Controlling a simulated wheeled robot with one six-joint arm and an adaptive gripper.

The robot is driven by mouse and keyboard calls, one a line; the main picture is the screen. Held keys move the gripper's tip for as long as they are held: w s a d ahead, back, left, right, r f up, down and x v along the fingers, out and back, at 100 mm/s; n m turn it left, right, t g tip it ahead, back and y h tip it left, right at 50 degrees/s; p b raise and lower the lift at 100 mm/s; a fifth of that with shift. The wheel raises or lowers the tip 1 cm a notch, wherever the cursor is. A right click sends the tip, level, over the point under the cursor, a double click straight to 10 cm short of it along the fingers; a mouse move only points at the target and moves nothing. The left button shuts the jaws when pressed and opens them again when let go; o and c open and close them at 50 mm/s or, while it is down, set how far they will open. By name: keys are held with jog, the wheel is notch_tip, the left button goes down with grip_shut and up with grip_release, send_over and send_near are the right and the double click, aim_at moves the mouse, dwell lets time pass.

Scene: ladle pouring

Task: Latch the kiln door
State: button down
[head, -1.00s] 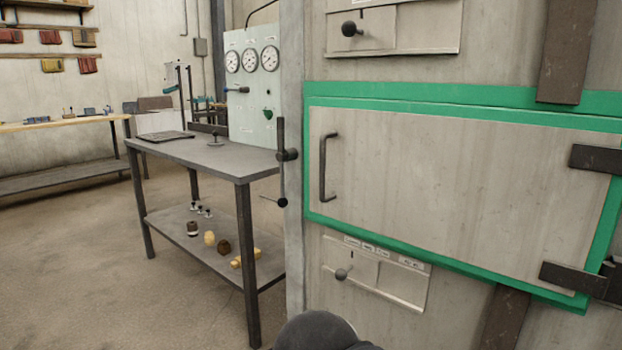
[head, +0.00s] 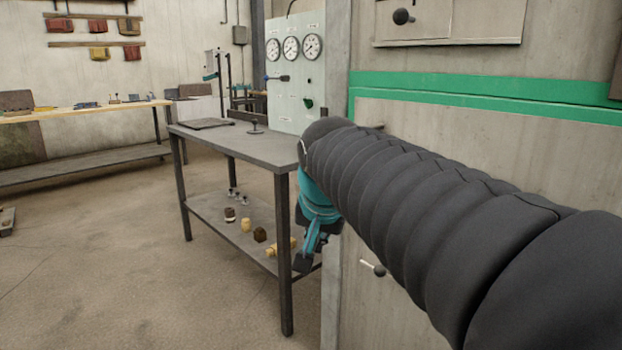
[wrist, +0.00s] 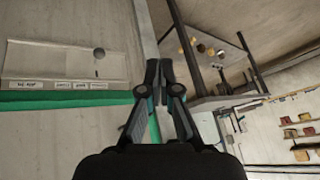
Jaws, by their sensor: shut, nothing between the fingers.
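The kiln door (head: 460,128) is a pale grey panel below a green frame (head: 470,95) in the head view. The visible top part looks flush with the frame. My gripper (head: 304,262) hangs fingers down by the post, left of the door. In the wrist view my gripper (wrist: 159,75) is shut and empty, in front of the kiln's edge. The door (wrist: 40,140) and green frame (wrist: 60,105) show at left there. No latch lever is clear in this view.
A grey metal table (head: 230,145) stands left of the kiln, close to my gripper, with small objects on its lower shelf (head: 205,205). A gauge panel (head: 295,70) stands behind it. A damper knob (head: 379,270) sticks out below my arm.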

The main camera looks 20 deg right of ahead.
jog(key=w+d+r+m+h, duration=0.2)
jog(key=w+d+r+m, duration=0.5)
jog(key=w, duration=0.6)
jog(key=d+r, duration=0.2)
jog(key=d, duration=0.1)
jog(key=shift+w+d+r+m, duration=0.3)
jog(key=shift+d, duration=0.1)
jog(key=w+d+f, duration=0.2)
jog(key=w+f, duration=0.6)
jog(key=w, duration=0.1)
jog(key=shift+d+p, duration=0.2)
jog(key=shift+p, duration=0.2)
jog(key=shift+w, duration=0.1)
